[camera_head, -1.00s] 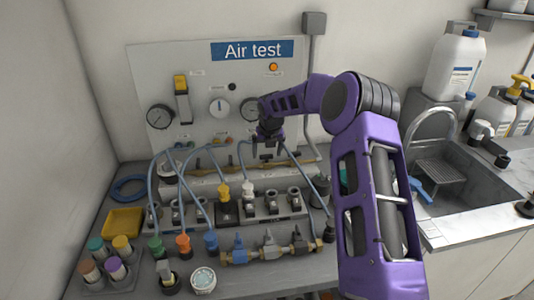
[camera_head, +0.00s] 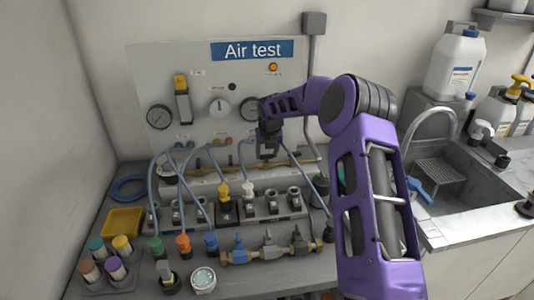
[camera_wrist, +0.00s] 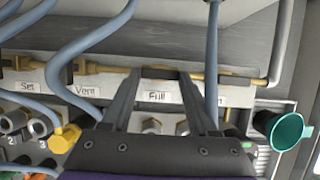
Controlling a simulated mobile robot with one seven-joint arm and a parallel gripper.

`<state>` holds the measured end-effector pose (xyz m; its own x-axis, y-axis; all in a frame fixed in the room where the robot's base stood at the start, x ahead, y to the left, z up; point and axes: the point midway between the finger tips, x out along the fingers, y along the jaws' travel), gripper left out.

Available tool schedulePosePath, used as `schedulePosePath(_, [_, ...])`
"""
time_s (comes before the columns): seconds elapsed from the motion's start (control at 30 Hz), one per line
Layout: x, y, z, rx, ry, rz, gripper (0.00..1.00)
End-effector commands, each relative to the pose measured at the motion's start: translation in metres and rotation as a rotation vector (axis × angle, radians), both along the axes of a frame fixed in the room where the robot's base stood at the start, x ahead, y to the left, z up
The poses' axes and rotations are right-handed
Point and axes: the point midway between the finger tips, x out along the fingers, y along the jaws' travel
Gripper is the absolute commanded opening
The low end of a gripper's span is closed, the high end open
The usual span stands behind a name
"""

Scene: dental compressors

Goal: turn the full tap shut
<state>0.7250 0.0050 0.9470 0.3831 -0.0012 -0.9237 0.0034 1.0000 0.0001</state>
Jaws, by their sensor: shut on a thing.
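The label "Full" (camera_wrist: 157,96) sits on the grey manifold front, between my gripper's two fingers in the wrist view. Just above it is the full tap (camera_wrist: 160,73), on the brass pipe, mostly hidden by the fingertips. My gripper (camera_wrist: 160,76) reaches to the pipe and is shut on the tap; the lever's exact angle is hard to see. In the head view my gripper (camera_head: 266,153) is at the rear pipe below the "Air test" panel, and the tap is hidden there.
The vent tap (camera_wrist: 88,67) lies left of my gripper. Blue hoses (camera_wrist: 212,60) pass close on both sides. A teal cap (camera_wrist: 285,132) sticks out at the right. Below stand the yellow connector (camera_head: 223,191) and a row of sockets. A sink (camera_head: 465,190) is at the right.

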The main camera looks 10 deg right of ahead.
Motion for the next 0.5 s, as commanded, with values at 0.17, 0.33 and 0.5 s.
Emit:
schedulePosePath(0.17, [-0.0002,0.0013,0.0001,-0.001,0.001,-0.034,0.04])
schedulePosePath(0.33, [0.0,0.0028,0.0,-0.003,0.0,-0.119,0.04])
schedulePosePath(0.5, [0.0001,0.0044,-0.0003,-0.004,0.001,-0.255,0.04])
